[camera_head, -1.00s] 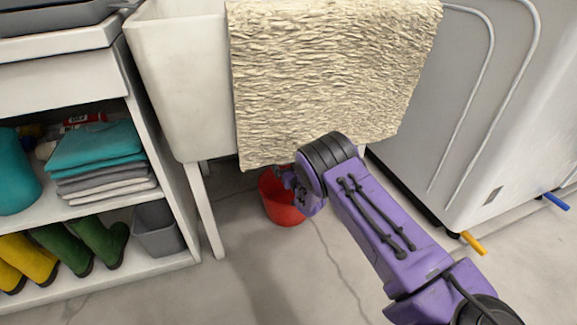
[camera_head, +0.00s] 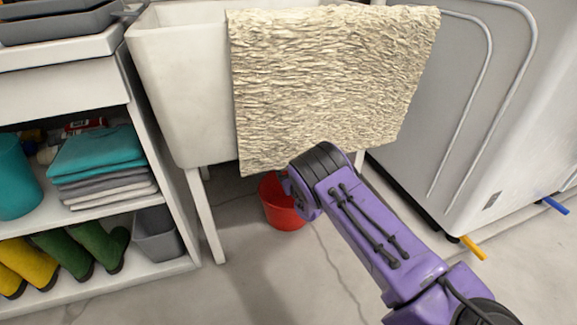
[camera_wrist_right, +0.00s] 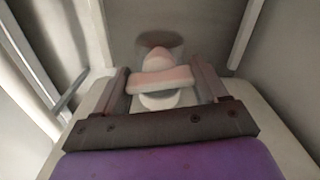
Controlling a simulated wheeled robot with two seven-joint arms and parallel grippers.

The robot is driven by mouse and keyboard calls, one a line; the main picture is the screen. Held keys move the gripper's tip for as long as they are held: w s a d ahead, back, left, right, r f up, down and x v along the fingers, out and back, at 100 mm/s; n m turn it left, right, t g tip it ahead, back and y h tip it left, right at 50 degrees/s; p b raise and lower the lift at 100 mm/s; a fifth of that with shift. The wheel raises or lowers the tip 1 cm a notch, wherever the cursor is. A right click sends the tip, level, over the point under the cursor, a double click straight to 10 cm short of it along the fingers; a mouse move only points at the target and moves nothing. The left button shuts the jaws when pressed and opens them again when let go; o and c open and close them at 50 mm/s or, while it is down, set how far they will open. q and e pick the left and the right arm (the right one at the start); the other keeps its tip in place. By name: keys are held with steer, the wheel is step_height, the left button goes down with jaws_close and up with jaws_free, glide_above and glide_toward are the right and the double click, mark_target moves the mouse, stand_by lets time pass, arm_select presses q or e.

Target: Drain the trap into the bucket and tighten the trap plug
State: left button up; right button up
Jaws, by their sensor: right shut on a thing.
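A red bucket (camera_head: 284,210) stands on the floor under the white sink (camera_head: 185,90). Its upper part is partly hidden by my right wrist and the hanging towel. My right arm reaches in beneath the towel's lower edge, and its fingers are hidden in the head view. In the right wrist view, my right gripper (camera_wrist_right: 162,74) has its two fingers on either side of a pinkish-white bar, apparently the trap plug (camera_wrist_right: 165,80), and is shut on it. A blurred grey round form, perhaps the trap (camera_wrist_right: 160,44), lies just beyond it. My left gripper is not in view.
A cream textured towel (camera_head: 330,85) hangs over the sink front. A shelf unit (camera_head: 165,270) with boots, folded cloths and a grey bin (camera_head: 157,235) stands at left. A large white appliance (camera_head: 500,110) stands at right. The floor in front of the bucket is clear.

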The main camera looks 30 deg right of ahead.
steer(key=n, duration=0.2)
steer(key=shift+f+n, duration=0.1)
steer(key=shift+n, duration=0.3)
steer(key=n, duration=0.3)
steer(key=shift+n+p, duration=0.3)
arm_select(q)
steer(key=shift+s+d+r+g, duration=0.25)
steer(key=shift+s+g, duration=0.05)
arm_select(e)
steer(key=n, duration=0.3)
steer(key=shift+s+a+f, duration=0.1)
steer(key=shift+f, duration=0.05)
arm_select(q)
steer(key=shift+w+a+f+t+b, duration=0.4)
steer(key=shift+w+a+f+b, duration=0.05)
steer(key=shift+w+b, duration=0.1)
arm_select(e)
steer(key=shift+n, duration=1.9)
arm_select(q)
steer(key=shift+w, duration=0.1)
arm_select(e)
steer(key=o, duration=1.1)
steer(key=shift+c, duration=0.2)
